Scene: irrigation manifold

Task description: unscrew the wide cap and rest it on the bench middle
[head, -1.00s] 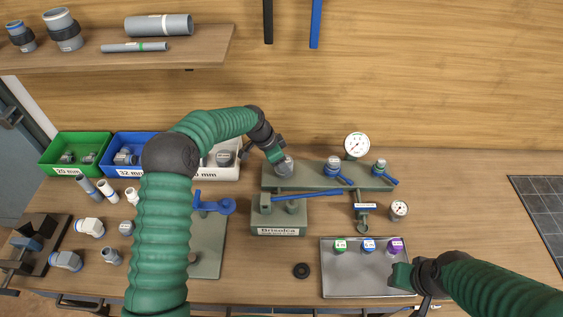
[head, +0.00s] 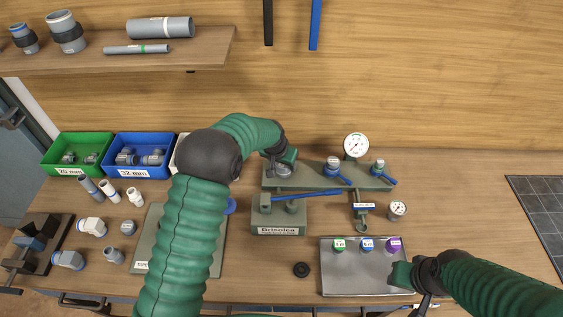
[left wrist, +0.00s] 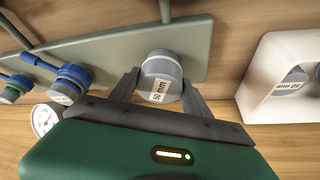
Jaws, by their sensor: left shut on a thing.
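The wide cap is grey with a white 50 mm label. In the left wrist view the cap (left wrist: 160,80) sits between my gripper's fingers, in front of the green manifold plate (left wrist: 110,50). In the head view the cap (head: 283,171) is at the left end of the manifold (head: 312,178), partly hidden by my left gripper (head: 281,163). That gripper is shut on it. I cannot tell how far the cap is unscrewed. My right gripper (head: 402,276) is at the right edge of the metal tray; its finger opening is unclear.
The metal tray (head: 345,287) holds green, blue and purple-topped pieces. A black ring (head: 301,269) lies left of it. The Brisolca block (head: 278,217) stands before the manifold, and gauges (head: 356,145) stand near it. Bins and fittings fill the left. The bench right (head: 460,200) is clear.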

